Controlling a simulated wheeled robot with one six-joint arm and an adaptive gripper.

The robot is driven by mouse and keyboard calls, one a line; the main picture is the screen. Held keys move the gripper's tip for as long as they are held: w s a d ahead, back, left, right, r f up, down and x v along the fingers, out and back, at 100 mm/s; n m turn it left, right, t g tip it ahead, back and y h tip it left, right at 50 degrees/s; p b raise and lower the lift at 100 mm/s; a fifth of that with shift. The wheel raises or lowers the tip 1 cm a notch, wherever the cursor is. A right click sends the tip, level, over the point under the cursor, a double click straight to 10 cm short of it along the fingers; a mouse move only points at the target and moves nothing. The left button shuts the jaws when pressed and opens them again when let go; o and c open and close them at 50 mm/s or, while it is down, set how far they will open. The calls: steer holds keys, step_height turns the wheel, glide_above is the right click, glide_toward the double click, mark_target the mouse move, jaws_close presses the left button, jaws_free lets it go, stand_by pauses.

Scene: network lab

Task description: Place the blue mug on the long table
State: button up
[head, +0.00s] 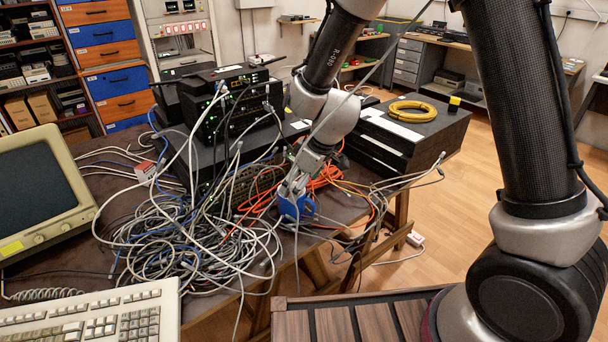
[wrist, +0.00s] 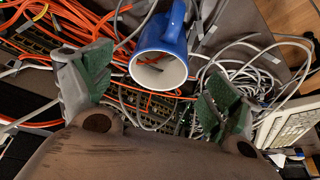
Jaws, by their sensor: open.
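The blue mug (head: 298,208) is at the front edge of the cable-covered brown table (head: 75,248) in the head view, directly below my gripper (head: 290,187). My gripper partly covers it there. In the wrist view the blue mug (wrist: 160,35) shows its white inside and its handle at the top. My gripper (wrist: 155,82) is open, with one green-padded finger on each side of the mug's rim. Both pads look apart from the mug. Cables surround the mug, and what it rests on is hidden. I cannot tell which surface is the long table.
A heap of grey cables (head: 190,235) and orange cables (head: 265,190) covers the table. Stacked network boxes (head: 235,105) stand behind. A yellow cable coil (head: 412,111) lies on a dark box. A monitor (head: 40,190) and keyboard (head: 100,318) are at left. A slatted wooden top (head: 335,322) is in front.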

steer(key=shift+v, duration=2.25)
steer(key=s+d+r+m+t, duration=0.1)
steer(key=s+d+r+m, duration=0.15)
steer(key=d+r, duration=0.5)
steer(key=s+d+r+m, duration=0.25)
steer(key=d+r, duration=0.35)
steer(key=d, duration=0.3)
steer(key=s+d+r+m+h, duration=0.2)
steer(key=s+d+r+m, duration=0.1)
steer(key=s+d, duration=0.4)
steer(key=s+d+r+m+h, duration=0.1)
steer(key=s+d+r+m, duration=0.2)
steer(key=s+d, duration=0.4)
steer(key=shift+s+d+r+t+h, duration=0.2)
steer(key=shift+s+d+t+h, duration=0.15)
steer(key=shift+s, duration=0.85)
